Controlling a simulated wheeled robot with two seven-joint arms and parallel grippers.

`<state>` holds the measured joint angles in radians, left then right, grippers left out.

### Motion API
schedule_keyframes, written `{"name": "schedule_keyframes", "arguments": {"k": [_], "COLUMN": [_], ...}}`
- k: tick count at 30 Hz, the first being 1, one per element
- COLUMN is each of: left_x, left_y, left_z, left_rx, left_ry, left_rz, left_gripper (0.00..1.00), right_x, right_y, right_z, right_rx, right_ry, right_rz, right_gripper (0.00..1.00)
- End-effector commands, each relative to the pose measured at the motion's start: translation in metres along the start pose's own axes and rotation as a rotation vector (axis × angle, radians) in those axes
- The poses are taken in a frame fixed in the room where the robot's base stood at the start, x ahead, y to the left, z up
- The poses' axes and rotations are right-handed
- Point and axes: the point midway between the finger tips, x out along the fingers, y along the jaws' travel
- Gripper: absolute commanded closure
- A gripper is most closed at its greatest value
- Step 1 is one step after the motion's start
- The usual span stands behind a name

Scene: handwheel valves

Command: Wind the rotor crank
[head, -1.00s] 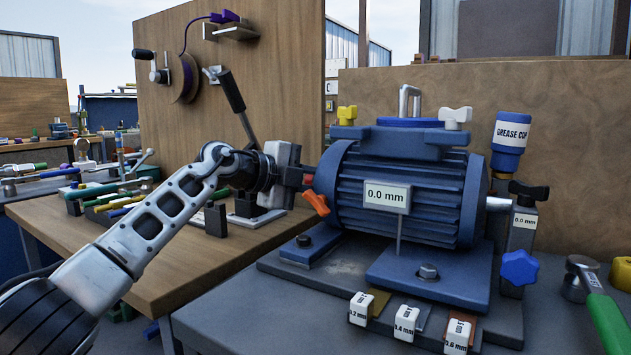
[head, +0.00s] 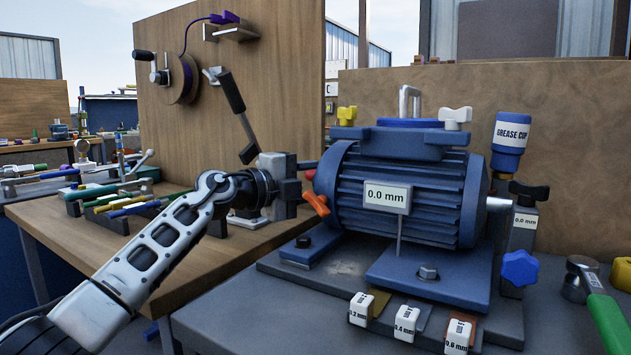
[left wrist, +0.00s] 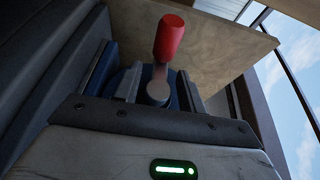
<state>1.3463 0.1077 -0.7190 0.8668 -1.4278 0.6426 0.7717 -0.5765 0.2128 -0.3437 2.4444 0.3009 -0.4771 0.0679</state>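The crank shows in the left wrist view as a red cylindrical handle (left wrist: 169,38) on a short grey arm with a round grey boss (left wrist: 158,93). The blue motor (head: 405,195) stands on the bench in the head view, with a "0.0 mm" plate on its front. My left gripper (head: 292,190) is at the motor's left end, beside an orange-red grip (head: 316,203); I cannot tell whether that is the crank handle. In the wrist view my left gripper's fingers (left wrist: 157,88) stand apart, with the crank boss between or just beyond them. My right gripper is not in view.
Tagged shim blocks (head: 404,320) lie along the bench front. A blue star knob (head: 520,267) and grease cup (head: 508,140) are right of the motor, and a green-handled tool (head: 606,315) lies farther right. A wooden board (head: 250,80) stands behind my left arm.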

Motion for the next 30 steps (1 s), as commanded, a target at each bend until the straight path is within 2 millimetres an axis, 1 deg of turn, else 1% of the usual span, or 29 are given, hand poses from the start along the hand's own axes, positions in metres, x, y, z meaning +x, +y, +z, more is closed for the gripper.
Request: {"name": "schedule_keyframes", "arguments": {"k": [5, 8, 11, 13, 17, 18, 24, 27, 30], "left_x": [-0.002, -0.008, -0.020, -0.031, -0.060, -0.071, -0.117, -0.135, -0.148], "left_y": [0.000, -0.001, -0.001, -0.001, -0.001, -0.002, -0.001, -0.001, 0.000], "left_z": [0.000, 0.002, 0.002, 0.001, 0.001, 0.002, 0.001, 0.000, 0.001], "left_rx": [0.001, 0.001, 0.003, 0.003, 0.003, 0.003, 0.001, 0.000, -0.001], "left_ry": [0.000, -0.002, -0.003, -0.002, -0.003, -0.004, -0.003, -0.002, -0.002], "left_rz": [0.000, 0.000, 0.001, 0.002, 0.003, 0.002, 0.004, 0.002, 0.002], "left_gripper": [0.60, 0.60, 0.60, 0.60, 0.60, 0.60, 0.60, 0.60, 0.60], "right_x": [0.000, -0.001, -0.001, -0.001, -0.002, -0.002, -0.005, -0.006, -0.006], "right_y": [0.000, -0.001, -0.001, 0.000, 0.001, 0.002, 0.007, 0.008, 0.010], "right_z": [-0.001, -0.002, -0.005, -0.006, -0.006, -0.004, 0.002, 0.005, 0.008], "right_rx": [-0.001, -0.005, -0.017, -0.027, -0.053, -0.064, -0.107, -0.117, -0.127], "right_ry": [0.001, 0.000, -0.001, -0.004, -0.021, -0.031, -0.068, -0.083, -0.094], "right_rz": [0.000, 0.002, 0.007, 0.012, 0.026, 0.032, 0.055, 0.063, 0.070], "right_gripper": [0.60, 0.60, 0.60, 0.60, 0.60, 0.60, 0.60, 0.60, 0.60]}}
